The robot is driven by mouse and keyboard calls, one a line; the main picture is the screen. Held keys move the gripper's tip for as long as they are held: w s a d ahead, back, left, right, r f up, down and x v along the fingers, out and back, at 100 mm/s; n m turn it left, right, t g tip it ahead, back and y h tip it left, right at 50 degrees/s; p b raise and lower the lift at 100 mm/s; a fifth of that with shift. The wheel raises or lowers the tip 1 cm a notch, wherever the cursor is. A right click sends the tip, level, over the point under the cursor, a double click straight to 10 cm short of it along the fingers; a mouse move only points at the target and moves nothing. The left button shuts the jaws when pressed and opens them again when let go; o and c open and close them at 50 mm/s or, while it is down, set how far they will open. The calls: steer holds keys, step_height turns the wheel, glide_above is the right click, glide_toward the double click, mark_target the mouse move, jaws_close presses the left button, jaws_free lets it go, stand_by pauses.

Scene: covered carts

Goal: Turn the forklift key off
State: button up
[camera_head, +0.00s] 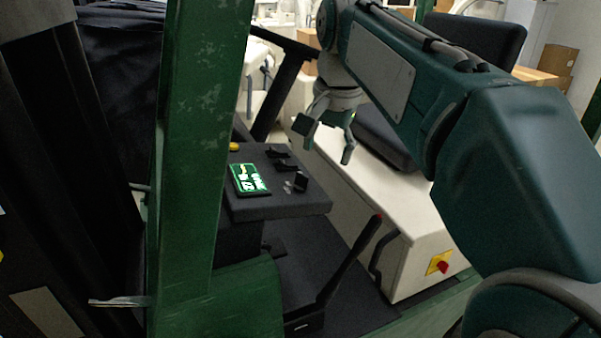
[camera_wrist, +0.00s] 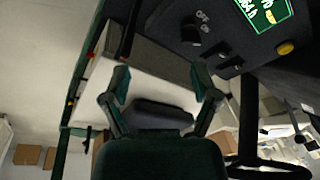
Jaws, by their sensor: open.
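The forklift's dark console (camera_head: 260,208) carries a small black key knob (camera_head: 300,182) at its right side, beside white lettering. In the wrist view the key (camera_wrist: 190,32) stands at the top, next to the words OFF and ON. I cannot tell for certain which label it points to. My gripper (camera_head: 325,140) is open and empty, above and to the right of the console, apart from the key. In the wrist view my gripper's fingers (camera_wrist: 160,75) are spread, with the key beyond them toward the top.
A lit green display (camera_head: 248,178), black levers (camera_head: 278,155) and a yellow button (camera_head: 234,146) share the console. A green post (camera_head: 195,150) stands to its left. A red-tipped lever (camera_head: 350,258), black seat (camera_head: 380,135) and white housing (camera_head: 400,240) with a red-yellow switch (camera_head: 440,263) lie right.

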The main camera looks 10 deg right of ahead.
steer(key=m+g, duration=0.1)
steer(key=m, duration=0.1)
glide_toward(303, 174)
steer(key=f, duration=0.7)
steer(key=w+a+f, duration=0.1)
steer(key=f, duration=0.2)
steer(key=shift+f, duration=0.15)
steer(key=shift+d, duration=0.1)
jaws_close()
